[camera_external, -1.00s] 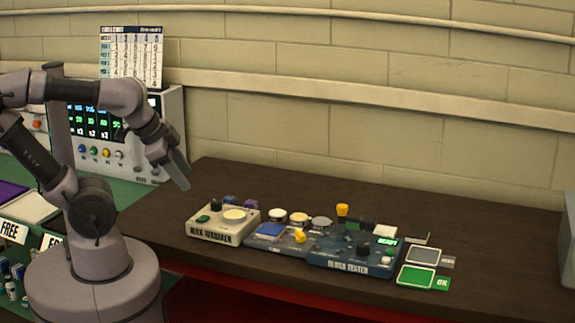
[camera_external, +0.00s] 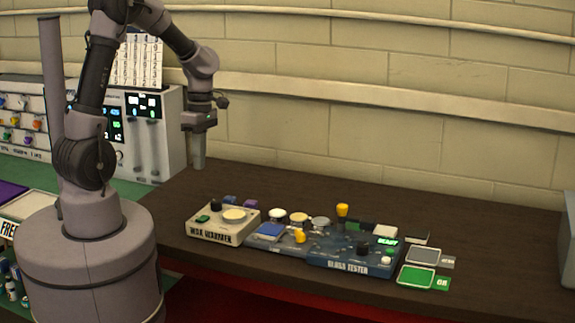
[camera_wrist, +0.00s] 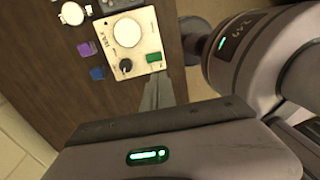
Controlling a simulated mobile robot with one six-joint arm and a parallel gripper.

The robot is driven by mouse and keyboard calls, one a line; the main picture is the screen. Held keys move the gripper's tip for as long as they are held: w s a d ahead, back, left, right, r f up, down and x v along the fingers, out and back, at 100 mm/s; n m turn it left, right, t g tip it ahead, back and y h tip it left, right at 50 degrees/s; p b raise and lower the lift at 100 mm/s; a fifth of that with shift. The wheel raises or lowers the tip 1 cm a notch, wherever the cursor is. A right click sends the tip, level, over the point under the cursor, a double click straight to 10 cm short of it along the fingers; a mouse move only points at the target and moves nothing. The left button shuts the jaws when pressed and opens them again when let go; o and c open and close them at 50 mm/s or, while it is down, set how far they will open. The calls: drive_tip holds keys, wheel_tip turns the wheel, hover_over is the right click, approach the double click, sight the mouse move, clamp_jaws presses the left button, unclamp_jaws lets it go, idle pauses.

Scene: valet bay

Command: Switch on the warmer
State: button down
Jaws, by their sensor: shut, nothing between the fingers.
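The wax warmer (camera_external: 222,225) is a cream box at the left end of the row of devices on the dark table. It has a round pale plate (camera_external: 234,215), a black knob (camera_external: 216,205) and a green switch (camera_external: 202,218). In the wrist view the warmer (camera_wrist: 125,38) shows at the top, with its black knob (camera_wrist: 125,66) and green switch (camera_wrist: 153,58) near my fingertips. My gripper (camera_external: 199,166) is shut and empty, pointing down, above and behind the warmer, apart from it. In the wrist view its fingers (camera_wrist: 160,85) point toward the switch side.
Right of the warmer stand a blue pad with a yellow knob (camera_external: 299,236), several round tins (camera_external: 299,218) and the blue gloss tester (camera_external: 350,262). Small blue and purple blocks (camera_wrist: 84,48) lie behind the warmer. A green OK tray (camera_external: 418,277) is at the right.

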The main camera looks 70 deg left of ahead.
sight(201, 219)
drive_tip(key=f+b, duration=0.2)
drive_tip(key=f, duration=0.2)
drive_tip(key=f+b, duration=0.2)
drive_tip(key=f, duration=0.3)
drive_tip(key=s+d+f+b, duration=0.1)
drive_tip(key=f, duration=0.3)
drive_tip(key=shift+f+b, duration=0.2)
drive_tip(key=shift+b, duration=0.2)
drive_tip(key=shift+d+f, duration=0.1)
drive_tip(key=shift+f, duration=0.15)
drive_tip(key=shift+s+d+f, duration=0.1)
drive_tip(key=shift+s+f, duration=0.1)
drive_tip(key=shift+w, duration=0.1)
